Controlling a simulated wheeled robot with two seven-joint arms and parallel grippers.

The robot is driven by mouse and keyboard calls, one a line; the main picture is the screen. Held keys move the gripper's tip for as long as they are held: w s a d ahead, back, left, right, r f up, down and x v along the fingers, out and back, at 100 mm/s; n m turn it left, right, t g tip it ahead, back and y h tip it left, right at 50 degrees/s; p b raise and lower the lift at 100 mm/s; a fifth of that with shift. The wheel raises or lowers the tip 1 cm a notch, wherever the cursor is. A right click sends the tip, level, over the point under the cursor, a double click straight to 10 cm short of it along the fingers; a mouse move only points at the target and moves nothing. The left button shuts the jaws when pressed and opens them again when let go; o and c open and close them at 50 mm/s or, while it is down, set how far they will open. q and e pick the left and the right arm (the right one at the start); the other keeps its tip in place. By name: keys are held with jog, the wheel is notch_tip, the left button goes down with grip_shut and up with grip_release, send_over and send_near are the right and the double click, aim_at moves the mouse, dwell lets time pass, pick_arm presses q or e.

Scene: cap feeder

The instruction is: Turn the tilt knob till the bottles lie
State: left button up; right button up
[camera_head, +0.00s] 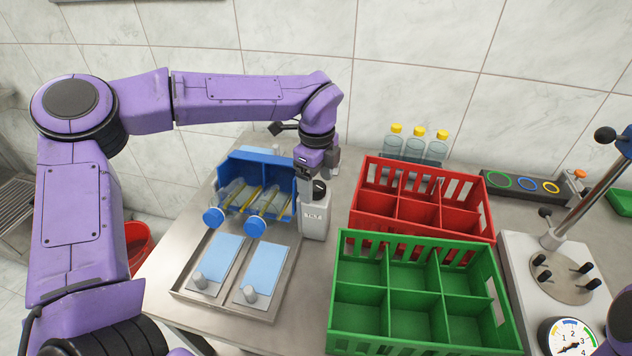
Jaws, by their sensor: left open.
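The tilt unit is a pale grey box (314,219) with a "TILT" label and a black knob (320,188) on top. My left gripper (318,180) points down at the knob, with its jaws open around or just beside it; I cannot tell whether they touch. Left of the box, a blue cradle (258,169) holds two clear bottles with blue caps, a left bottle (232,191) and a right bottle (272,203). Both lean well over, caps toward the front and low. I cannot tell whether they are fully flat. My right gripper is not in view.
A metal tray (181,292) with light-blue pads lies in front of the cradle. A red crate (421,168) and a green crate (424,344), both empty, stand at the right. Yellow-capped bottles (416,146) stand behind. A lever stand with a dial (567,338) is far right.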

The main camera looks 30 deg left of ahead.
aim_at(317, 185)
pick_arm(q)
notch_tip(317, 185, up, 6)
jog(key=p, duration=0.3)
jog(key=shift+f, duration=0.1)
dwell(0.3)
